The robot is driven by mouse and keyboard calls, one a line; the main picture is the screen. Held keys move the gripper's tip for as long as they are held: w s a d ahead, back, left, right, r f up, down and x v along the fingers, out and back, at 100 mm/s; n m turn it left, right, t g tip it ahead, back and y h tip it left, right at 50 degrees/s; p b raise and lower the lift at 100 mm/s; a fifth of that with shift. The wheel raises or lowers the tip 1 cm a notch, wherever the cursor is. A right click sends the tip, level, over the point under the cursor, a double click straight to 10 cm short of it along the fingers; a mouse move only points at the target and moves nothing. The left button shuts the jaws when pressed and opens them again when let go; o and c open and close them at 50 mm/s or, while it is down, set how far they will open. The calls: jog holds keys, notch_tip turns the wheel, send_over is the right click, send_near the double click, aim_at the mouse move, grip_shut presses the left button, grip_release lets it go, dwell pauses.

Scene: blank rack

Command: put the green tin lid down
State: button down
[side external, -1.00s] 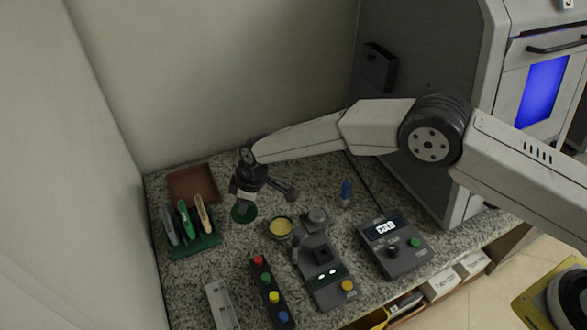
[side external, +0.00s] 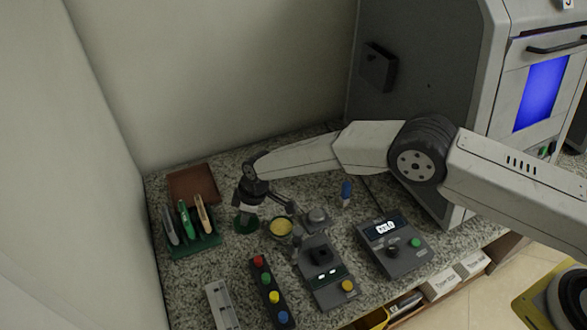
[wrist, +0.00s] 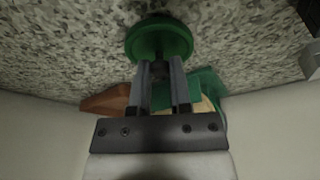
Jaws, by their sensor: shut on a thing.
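The green tin lid (side external: 247,225) is at the back left of the speckled counter. In the wrist view it is a round green disc (wrist: 160,37) at the fingertips. My gripper (wrist: 159,75) is shut on the lid, at its small dark knob. In the side view my gripper (side external: 245,213) points down, with the lid low below it. I cannot tell whether the lid touches the counter. The open tin (side external: 281,227) with yellow contents stands just right of the lid, apart from it.
A green holder (side external: 207,243) with several handled tools and a brown tray (side external: 192,186) are on the left. A grey device (side external: 322,262) stands right of the tin. A button strip (side external: 270,292) lies in front. A blue-capped item (side external: 346,194) stands behind right.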

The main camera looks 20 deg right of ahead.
jog(key=shift+f, duration=0.1)
jog(key=c, duration=0.6)
grip_release()
jog(key=shift+o, duration=0.2)
jog(key=v, duration=1.2)
